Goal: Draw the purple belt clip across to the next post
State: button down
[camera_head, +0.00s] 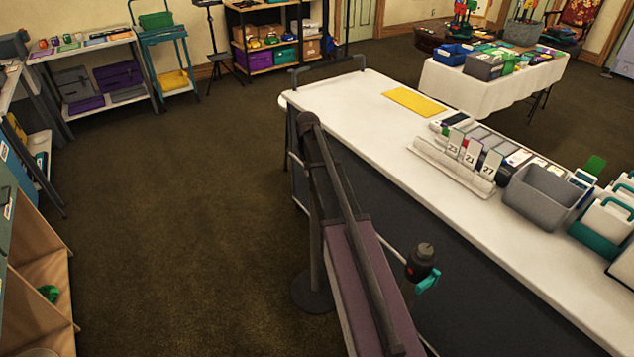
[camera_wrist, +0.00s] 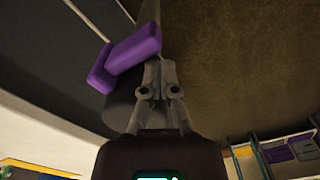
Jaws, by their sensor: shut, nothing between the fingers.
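A purple clip (camera_wrist: 135,48) shows in the wrist view as a chunky block, with a smaller purple block (camera_wrist: 100,77) beside it at lower left. My gripper (camera_wrist: 159,66) is shut and empty, its fingertips just below and right of the clip; whether they touch it I cannot tell. A grey post-like shape (camera_wrist: 149,14) rises behind the clip. In the head view a dark post (camera_head: 315,235) stands on a round base left of the long table. A broad mauve strip (camera_head: 372,275) runs from near it toward the bottom edge. My fingertips are not clear there.
A long white table (camera_head: 345,98) with a dark skirt runs along the right, bearing number cards (camera_head: 471,150) and a grey bin (camera_head: 541,195). Shelves (camera_head: 98,75) stand at the far left. The brown carpet (camera_head: 180,200) between is clear.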

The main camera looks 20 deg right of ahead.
jog(key=shift+f+b, duration=0.9)
jog(key=shift+f, duration=0.2)
jog(key=shift+s, duration=0.15)
